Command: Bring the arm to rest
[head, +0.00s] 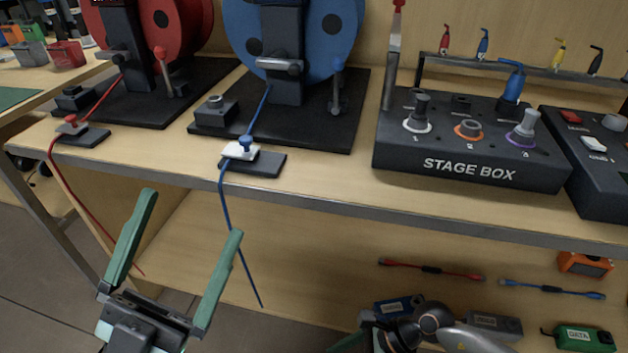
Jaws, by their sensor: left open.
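My left gripper (192,213) is at the lower left, its two green fingers spread wide and pointing up toward the bench. Nothing is between the fingers. It is in front of the bench's front edge, and the blue cable's hanging end is just right of its right finger. Part of my right arm (425,322) shows at the bottom, right of centre, in front of the lower shelf. Only a sliver of green beside it may be its gripper; its jaws cannot be made out.
The bench (330,190) carries a red reel (185,30), a blue reel (340,35) and a stage box (470,155). A red cable (65,180) and a blue cable (224,195) hang over the front edge. The lower shelf (310,250) holds short cables and several small boxes.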

